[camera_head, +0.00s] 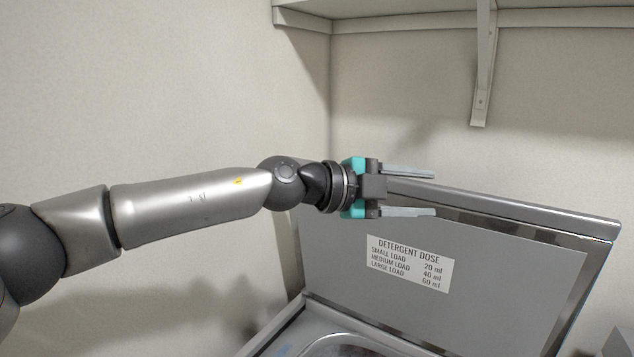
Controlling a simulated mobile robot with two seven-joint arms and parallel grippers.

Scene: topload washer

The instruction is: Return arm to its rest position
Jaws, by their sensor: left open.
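My left arm reaches in from the left, stretched almost level across the picture. Its gripper (434,193) is open, with two grey fingers pointing right and nothing between them. It shows in front of the top edge of the washer's raised lid (480,275); I cannot tell whether it touches the lid. The lid stands open, tilted up, with a white detergent dose label (410,263) on it. Below it, part of the washer's top (305,325) and the rim of its opening show at the bottom edge. My right gripper is not in view.
A shelf (450,18) with a bracket (484,75) is on the wall above and behind the lid. A wall corner stands behind the gripper. A grey object (617,342) shows partly at the bottom right. The space between gripper and shelf is clear.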

